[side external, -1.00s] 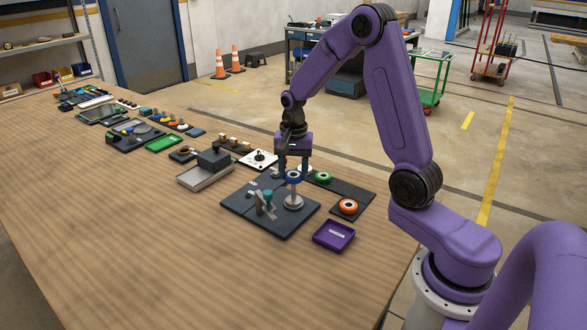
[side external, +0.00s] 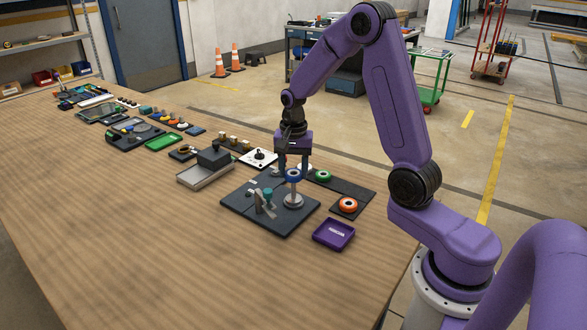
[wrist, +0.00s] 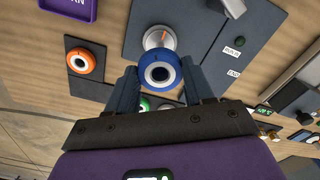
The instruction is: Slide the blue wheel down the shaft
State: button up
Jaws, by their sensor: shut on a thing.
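The blue wheel (side external: 293,178) is between the fingers of my gripper (side external: 293,172), which is shut on it. It sits at the top of the upright grey shaft (side external: 294,192), well above the round base. In the wrist view the blue wheel (wrist: 160,86) lies between the two fingertips of my gripper (wrist: 161,82), its dark centre facing the camera. The silver shaft base (wrist: 154,37) shows just beyond it. The wheel looks level. I cannot tell how far the shaft reaches into its hole.
The dark plate (side external: 250,215) under the shaft also carries a teal-topped fixture (side external: 267,197). A green wheel (side external: 323,176) and an orange wheel (side external: 348,206) lie to the right. A purple tray (side external: 334,235) is in front. The wooden tabletop at front left is clear.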

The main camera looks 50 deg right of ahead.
aim_at(294, 198)
jog(key=shift+f, duration=3.25)
jog(key=o, duration=1.5)
jog(key=shift+c, duration=0.2)
jog(key=shift+r, duration=4.5)
